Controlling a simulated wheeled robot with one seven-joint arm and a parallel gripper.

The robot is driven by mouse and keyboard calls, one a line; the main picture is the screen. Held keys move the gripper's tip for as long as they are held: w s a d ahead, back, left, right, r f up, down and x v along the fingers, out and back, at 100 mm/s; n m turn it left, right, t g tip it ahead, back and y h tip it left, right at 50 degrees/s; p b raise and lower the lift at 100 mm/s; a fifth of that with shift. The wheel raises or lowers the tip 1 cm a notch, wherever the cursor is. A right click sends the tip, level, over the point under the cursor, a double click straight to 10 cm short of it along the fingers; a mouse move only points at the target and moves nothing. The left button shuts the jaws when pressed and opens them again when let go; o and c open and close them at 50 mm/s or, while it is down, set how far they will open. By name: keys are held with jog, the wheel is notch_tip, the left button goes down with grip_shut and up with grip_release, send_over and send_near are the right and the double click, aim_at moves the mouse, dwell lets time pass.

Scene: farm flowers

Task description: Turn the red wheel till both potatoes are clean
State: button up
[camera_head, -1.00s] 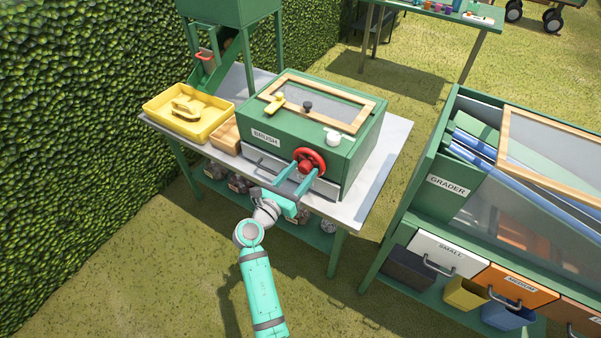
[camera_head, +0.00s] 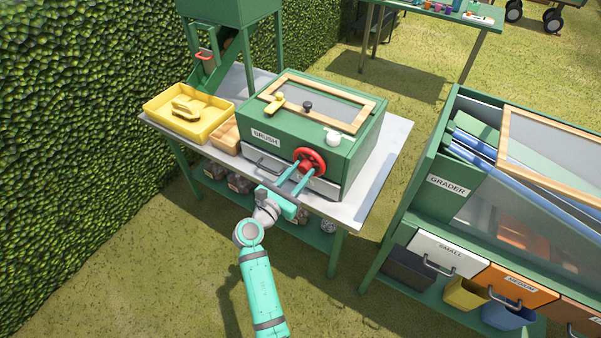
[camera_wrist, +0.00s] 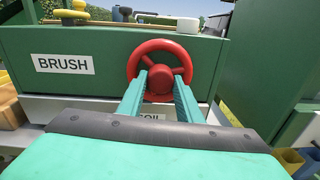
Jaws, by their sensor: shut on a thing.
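The red wheel (camera_head: 309,160) is on the front of the green box labelled BRUSH (camera_head: 350,150). It also shows in the wrist view (camera_wrist: 160,48). My gripper (camera_head: 300,172) reaches the wheel from the front, and its two teal fingers are shut on the wheel's hub. In the wrist view the fingers (camera_wrist: 160,84) lie on either side of the hub. The potatoes are not visible; the wood-framed window (camera_head: 335,105) on the box's lid looks grey and cloudy.
A yellow tray (camera_head: 160,122) with yellow things in it stands left of the box. A drawer with a handle (camera_head: 262,165) is below the wheel. The green GRADER machine (camera_head: 430,195) stands to the right. Grass lies open in front.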

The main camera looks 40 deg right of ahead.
jog(key=m, duration=1.3)
jog(key=shift+r+m, duration=0.1)
jog(key=shift+m, duration=0.2)
jog(key=m, duration=0.3)
jog(key=shift+y, duration=0.3)
jog(key=m, duration=0.3)
jog(key=shift+m, duration=0.4)
jog(key=m, duration=0.6)
jog(key=shift+t, duration=0.4)
jog(key=o, duration=1)
jog(key=shift+o, duration=0.2)
